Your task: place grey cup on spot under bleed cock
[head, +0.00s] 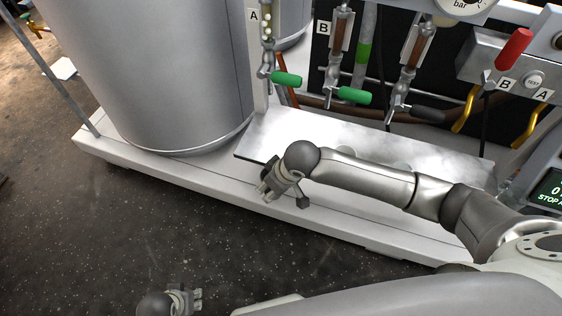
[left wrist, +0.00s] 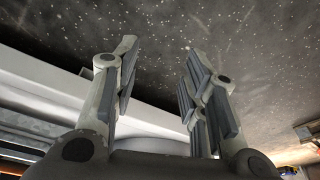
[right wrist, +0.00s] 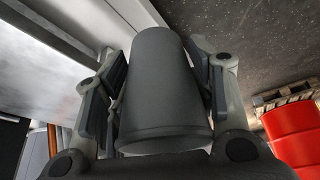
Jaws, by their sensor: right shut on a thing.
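The grey cup (right wrist: 158,85) is dark and fills the middle of the right wrist view, between the two fingers of my right gripper. My right gripper (head: 284,198) is shut on it, in front of the metal drip plate (head: 270,140) and over the white base edge. In the head view I cannot clearly make out the cup. Cocks with green handles (head: 287,79) and (head: 354,95), and one with a dark handle (head: 428,113), hang above the plate.
A large grey drum (head: 165,75) stands on the white base (head: 150,165) left of the plate. A red-handled valve (head: 514,48) and yellow handles (head: 467,108) are at the right. A red drum (right wrist: 295,135) shows in the right wrist view. The dark floor is open.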

